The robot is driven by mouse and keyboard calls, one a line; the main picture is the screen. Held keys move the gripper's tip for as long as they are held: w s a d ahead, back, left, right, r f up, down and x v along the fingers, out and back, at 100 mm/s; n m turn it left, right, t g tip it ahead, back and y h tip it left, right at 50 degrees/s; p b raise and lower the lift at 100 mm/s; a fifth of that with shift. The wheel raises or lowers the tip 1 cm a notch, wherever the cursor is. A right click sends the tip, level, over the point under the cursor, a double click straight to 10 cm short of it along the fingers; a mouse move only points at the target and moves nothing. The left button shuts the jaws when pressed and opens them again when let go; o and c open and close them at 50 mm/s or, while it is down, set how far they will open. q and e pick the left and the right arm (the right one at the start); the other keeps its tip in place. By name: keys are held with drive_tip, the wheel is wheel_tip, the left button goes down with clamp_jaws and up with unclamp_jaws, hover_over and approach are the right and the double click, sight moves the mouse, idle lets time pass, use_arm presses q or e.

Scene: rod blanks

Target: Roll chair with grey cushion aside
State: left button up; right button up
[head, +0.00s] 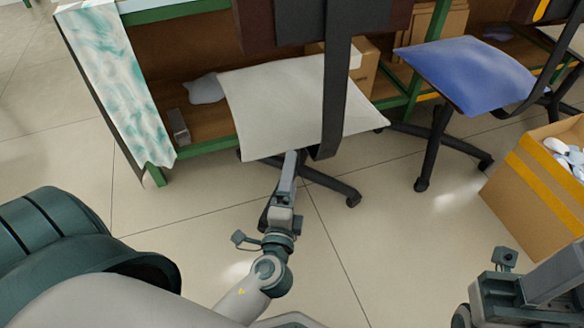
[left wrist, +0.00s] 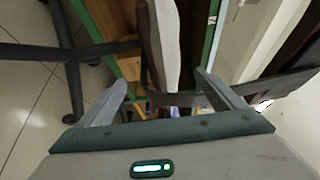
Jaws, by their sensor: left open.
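The chair with the grey cushion (head: 280,105) stands at the green-framed bench, its dark back support (head: 337,80) rising on the near side. Its dark wheeled base (head: 325,183) shows below the seat. My left gripper (head: 290,160) is at the near edge of the cushion, just left of the back support. In the left wrist view the fingers (left wrist: 162,82) are apart, with the cushion edge (left wrist: 166,40) seen edge-on beyond the gap. A dark bar of the chair (left wrist: 270,92) crosses behind the fingers. Contact cannot be told. My right gripper (head: 555,275) is partly cut off at the lower right.
A chair with a blue cushion (head: 465,72) stands to the right. An open cardboard box (head: 530,185) with white items is at the right edge. A patterned cloth (head: 118,80) hangs off the bench at left. Tiled floor is clear between the chairs' bases and me.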

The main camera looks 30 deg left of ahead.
use_arm(q)
drive_tip(key=b+x, duration=0.2)
drive_tip(key=x, duration=1.5)
drive_tip(key=shift+w, duration=0.2)
drive_tip(key=c, duration=2.2)
drive_tip(key=shift+o, duration=0.2)
drive_tip(key=shift+s, duration=0.1)
